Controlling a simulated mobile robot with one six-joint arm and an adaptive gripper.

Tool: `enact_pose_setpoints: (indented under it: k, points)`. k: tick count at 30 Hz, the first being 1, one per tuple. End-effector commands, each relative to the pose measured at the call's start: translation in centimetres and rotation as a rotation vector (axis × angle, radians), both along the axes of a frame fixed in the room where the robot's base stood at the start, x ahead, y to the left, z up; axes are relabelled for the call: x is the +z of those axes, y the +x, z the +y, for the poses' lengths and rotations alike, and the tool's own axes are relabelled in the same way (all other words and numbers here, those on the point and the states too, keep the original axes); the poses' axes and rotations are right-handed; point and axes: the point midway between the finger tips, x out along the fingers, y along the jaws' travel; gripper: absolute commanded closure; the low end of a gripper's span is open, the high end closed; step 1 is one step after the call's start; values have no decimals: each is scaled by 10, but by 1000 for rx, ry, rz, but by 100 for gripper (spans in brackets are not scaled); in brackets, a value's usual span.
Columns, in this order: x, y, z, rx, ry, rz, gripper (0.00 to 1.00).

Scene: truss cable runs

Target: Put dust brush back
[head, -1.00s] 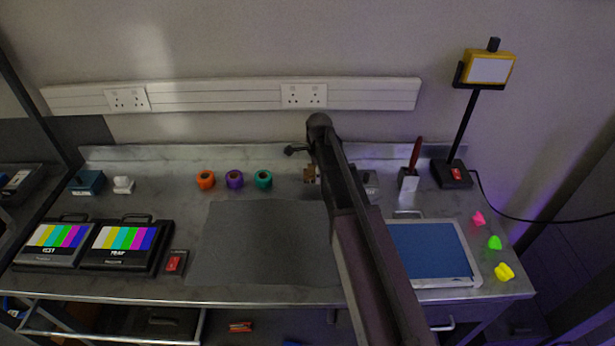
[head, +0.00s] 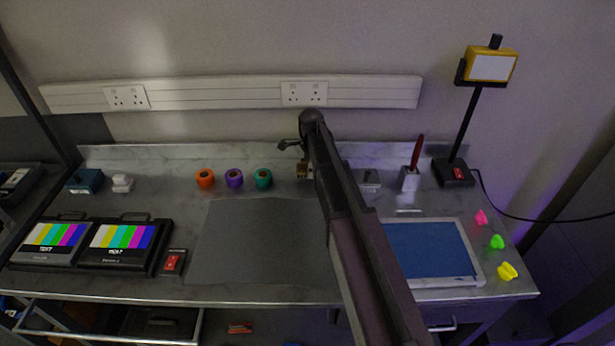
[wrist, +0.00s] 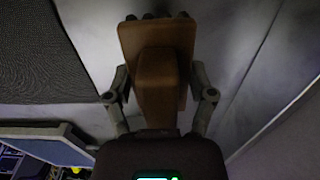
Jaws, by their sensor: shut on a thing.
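The dust brush (wrist: 157,50), a brown wooden block with dark bristles at its far end, is between the two fingers of my gripper (wrist: 158,98) in the wrist view. My gripper is shut on it. In the head view my arm hides most of the gripper; a small brown part of the brush (head: 304,171) shows beside the arm, near the back of the bench. I cannot tell whether the brush touches the bench top.
Orange (head: 205,178), purple and green tape rolls stand left of the brush. A grey mat (head: 260,245) lies in front. Right of my arm are a grey block (head: 368,180), a red-handled tool in a pale holder (head: 409,180), a lamp (head: 455,172) and a blue-topped tray (head: 430,250).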

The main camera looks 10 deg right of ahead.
Motion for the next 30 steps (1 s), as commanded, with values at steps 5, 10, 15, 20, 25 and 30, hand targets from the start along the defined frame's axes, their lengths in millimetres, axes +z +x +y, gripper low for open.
enact_pose_setpoints:
  k: [5,10,15,20,25,30]
  points:
    - [-20,0,0,0,0,0,81]
    - [-25,0,0,0,0,0,81]
    - [-24,0,-1,0,0,0,81]
    - [-24,0,-1,0,0,0,81]
    - [-28,0,-1,0,0,0,81]
    - [-27,0,-1,0,0,0,0]
